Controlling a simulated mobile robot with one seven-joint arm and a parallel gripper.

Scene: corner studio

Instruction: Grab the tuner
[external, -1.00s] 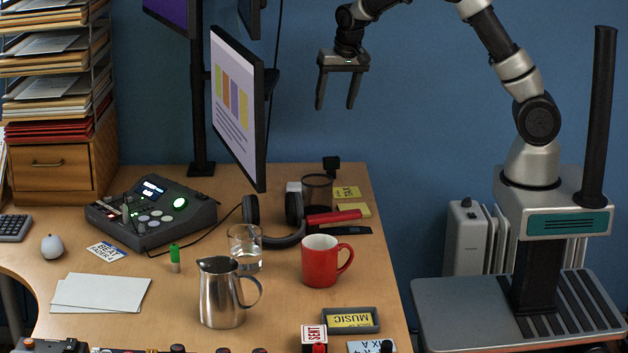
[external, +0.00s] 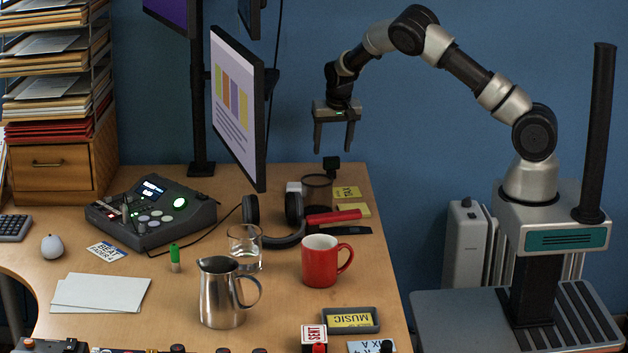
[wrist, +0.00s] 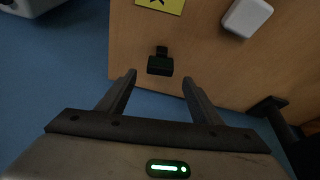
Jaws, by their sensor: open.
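The tuner seems to be the small black clip-like object (external: 331,167) at the far right end of the desk, behind the yellow notes. In the wrist view the black object (wrist: 160,64) lies close to the desk's edge, just beyond the fingertips and roughly between their lines. My gripper (external: 333,149) is open and empty, with its fingers pointing down, above and apart from the black object. In the wrist view my gripper (wrist: 158,77) shows both fingers spread with nothing between them.
A monitor (external: 236,105) stands to the left. The blue wall is behind the desk (external: 205,320).

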